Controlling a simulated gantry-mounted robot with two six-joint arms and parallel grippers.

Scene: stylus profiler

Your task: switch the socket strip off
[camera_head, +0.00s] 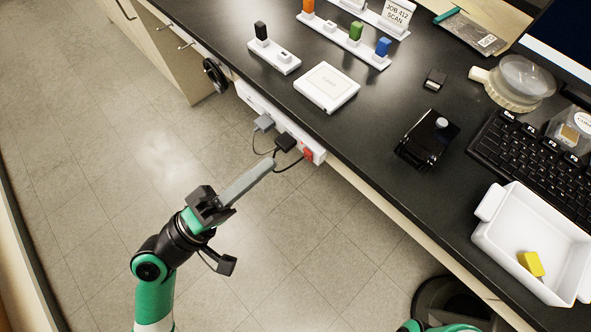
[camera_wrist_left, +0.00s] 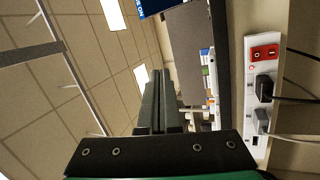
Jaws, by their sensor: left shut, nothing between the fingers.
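The white socket strip (camera_head: 294,131) runs along the front side of the desk, below the top edge. Its red rocker switch (camera_head: 308,154) is at the near end. A black plug (camera_head: 286,142) and a grey plug (camera_head: 264,123) sit in it, with cables hanging. My left gripper (camera_head: 270,164) is shut and empty, in front of the strip, left of the switch and apart from it in the picture. The left wrist view shows the switch (camera_wrist_left: 264,52) at the right, with O and I marks; I cannot tell which side is pressed. My right gripper is out of view.
Black headphones (camera_head: 215,75) hang at the desk edge beyond the strip. On the desk (camera_head: 385,190) are a white box (camera_head: 327,87), USB stick holders, a black device (camera_head: 428,139), a keyboard and a white tray (camera_head: 535,237). The floor before the strip is clear.

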